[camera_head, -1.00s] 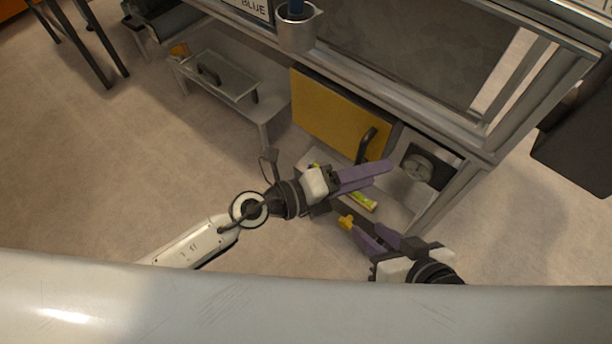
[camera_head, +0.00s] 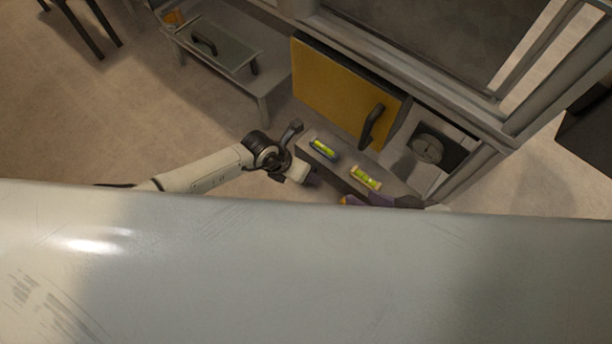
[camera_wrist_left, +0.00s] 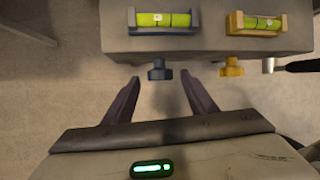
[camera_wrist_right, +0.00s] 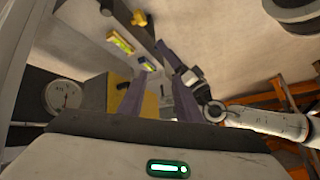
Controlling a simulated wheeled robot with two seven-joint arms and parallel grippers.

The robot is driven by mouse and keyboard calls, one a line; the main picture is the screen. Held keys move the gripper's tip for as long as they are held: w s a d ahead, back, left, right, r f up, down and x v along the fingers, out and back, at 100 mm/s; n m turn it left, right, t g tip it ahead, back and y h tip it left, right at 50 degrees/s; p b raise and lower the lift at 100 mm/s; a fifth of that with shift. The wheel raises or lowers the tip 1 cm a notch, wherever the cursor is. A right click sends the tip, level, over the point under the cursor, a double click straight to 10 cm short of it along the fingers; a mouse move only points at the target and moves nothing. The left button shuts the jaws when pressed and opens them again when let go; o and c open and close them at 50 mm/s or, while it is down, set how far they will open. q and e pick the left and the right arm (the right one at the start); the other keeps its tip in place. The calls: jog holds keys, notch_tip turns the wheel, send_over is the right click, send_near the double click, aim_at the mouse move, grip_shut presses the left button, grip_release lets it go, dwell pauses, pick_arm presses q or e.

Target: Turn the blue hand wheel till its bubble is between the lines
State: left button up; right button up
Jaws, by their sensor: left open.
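The blue hand wheel (camera_wrist_left: 159,70) sticks out of the grey bed's front, below the blue-framed level vial (camera_wrist_left: 163,19). That vial also shows in the head view (camera_head: 323,148). A pale bubble sits around the vial's middle; I cannot tell whether it is between the lines. My left gripper (camera_wrist_left: 160,80) is open, its purple fingers on either side of the blue wheel, with gaps at both sides. In the head view its fingers are mostly hidden. My right gripper (camera_wrist_right: 152,62) is open and apart from the wheels; in the head view it is partly hidden.
A yellow hand wheel (camera_wrist_left: 232,68) and yellow-framed vial (camera_wrist_left: 257,23) are right of the blue ones. A yellow panel (camera_head: 338,92) with a dark handle and a round dial (camera_head: 427,148) stand behind. A glass-lidded bench (camera_head: 222,50) is at left.

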pick_arm(q)
jog(key=shift+b+x, duration=0.35)
jog(key=shift+x, duration=0.7)
pick_arm(e)
jog(key=shift+w+a+r+t+y, duration=0.2)
jog(key=shift+a+r+t+y, duration=0.1)
jog(key=shift+a+r, duration=0.25)
pick_arm(q)
jog(key=shift+c, duration=0.3)
pick_arm(e)
jog(key=shift+d, duration=0.1)
pick_arm(q)
jog(key=c, duration=1)
jog(key=shift+r, duration=0.1)
pick_arm(e)
jog(key=shift+r, duration=0.1)
pick_arm(q)
jog(key=shift+p, duration=0.35)
pick_arm(e)
jog(key=shift+d+r, duration=0.1)
